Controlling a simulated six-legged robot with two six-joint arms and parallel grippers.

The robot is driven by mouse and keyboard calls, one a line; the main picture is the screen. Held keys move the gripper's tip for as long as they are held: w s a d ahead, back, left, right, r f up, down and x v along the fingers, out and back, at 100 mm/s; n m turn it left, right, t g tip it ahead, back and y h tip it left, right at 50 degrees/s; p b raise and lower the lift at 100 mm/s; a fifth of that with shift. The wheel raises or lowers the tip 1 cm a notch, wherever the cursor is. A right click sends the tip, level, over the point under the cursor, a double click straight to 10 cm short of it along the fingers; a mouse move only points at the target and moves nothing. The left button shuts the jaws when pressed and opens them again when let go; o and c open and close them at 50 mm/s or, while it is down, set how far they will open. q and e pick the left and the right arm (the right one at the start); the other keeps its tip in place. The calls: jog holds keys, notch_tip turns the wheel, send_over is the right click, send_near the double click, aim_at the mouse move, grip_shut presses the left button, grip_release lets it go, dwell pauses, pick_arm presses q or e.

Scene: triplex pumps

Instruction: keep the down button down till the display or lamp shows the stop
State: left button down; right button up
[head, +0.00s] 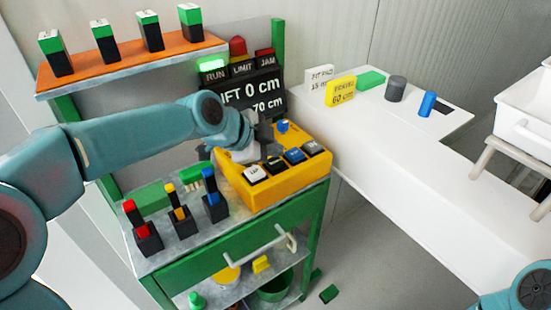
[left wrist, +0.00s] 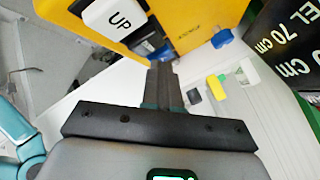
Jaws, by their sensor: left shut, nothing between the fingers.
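The yellow control box (head: 262,192) stands on the green cart's top. It bears a white UP button (head: 255,173), a black button (head: 275,164), a blue button (head: 295,155) and a grey button (head: 312,147); I cannot read which is down. My left gripper (left wrist: 161,68) is shut and empty, its fingertips by the buttons beside the white UP button (left wrist: 119,17). I cannot tell whether they touch or press one. The display (head: 245,94) reads 0 cm, with 70 cm below. The RUN lamp (head: 213,64) glows green; the LIMIT lamp (head: 242,68) looks unlit. My right gripper is out of view.
A blue knob (head: 283,125) sits at the box's back. Red, yellow and blue-topped blocks (head: 148,238) stand left of the box. An orange shelf (head: 125,67) is above. A white counter (head: 425,125) with a yellow block (head: 341,91) lies to the right.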

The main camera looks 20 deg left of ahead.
aim_at(273, 164)
pick_arm(q)
jog(key=shift+r+p, duration=1.65)
jog(key=shift+r, duration=0.9)
jog(key=shift+f, duration=0.1)
